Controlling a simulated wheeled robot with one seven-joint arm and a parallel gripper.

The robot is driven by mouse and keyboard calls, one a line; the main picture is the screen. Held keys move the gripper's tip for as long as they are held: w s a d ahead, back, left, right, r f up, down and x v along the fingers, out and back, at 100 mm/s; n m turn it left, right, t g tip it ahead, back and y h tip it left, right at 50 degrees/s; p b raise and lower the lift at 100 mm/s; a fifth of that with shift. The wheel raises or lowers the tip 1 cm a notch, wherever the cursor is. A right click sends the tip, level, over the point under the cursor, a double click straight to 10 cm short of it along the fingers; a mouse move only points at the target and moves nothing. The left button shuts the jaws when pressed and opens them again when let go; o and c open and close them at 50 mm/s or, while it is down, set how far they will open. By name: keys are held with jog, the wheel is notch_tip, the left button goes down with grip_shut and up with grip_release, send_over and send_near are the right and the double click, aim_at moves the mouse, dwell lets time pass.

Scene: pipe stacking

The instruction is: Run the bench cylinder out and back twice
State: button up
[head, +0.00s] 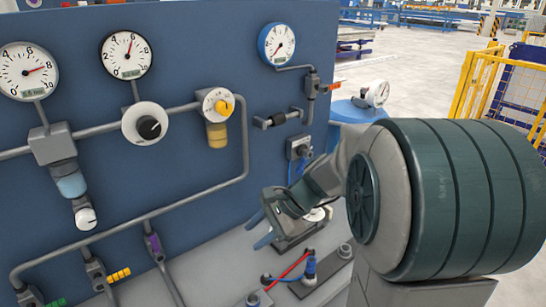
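The cylinder cannot be picked out for certain. A low bench fitting (310,267) with a blue body, a red line and a dark base plate stands at the bottom centre and may belong to it. My gripper (262,222) hangs over the bench in front of the blue panel, its fingers pointing left. The fingers look apart, with nothing seen between them. Just behind and below it, a dark-based device (290,243) with a pale round part sits on the bench, partly hidden by the gripper. My large dark forearm hides the bench's right side.
The blue panel (210,60) carries gauges, grey pipes, a black-knobbed regulator (149,128) and a yellow-knobbed valve (217,110). Coloured-handle valves (120,275) stand at lower left. A blue vessel with a gauge (377,93) is behind my arm. A yellow fence (490,80) is at far right.

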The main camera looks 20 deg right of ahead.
jog(key=w+d+f+m+t+y, duration=0.1)
jog(key=w+d+m+t+y, duration=0.1)
jog(key=w+d+m, duration=0.35)
jog(key=m+t+h, duration=0.3)
jog(key=m+t, duration=0.9)
jog(key=m, duration=0.8)
send_near(302, 167)
jog(key=p+x, duration=0.2)
jog(key=x, duration=0.8)
jog(key=shift+w+f, duration=0.1)
jog(key=shift+w, duration=0.25)
grip_shut()
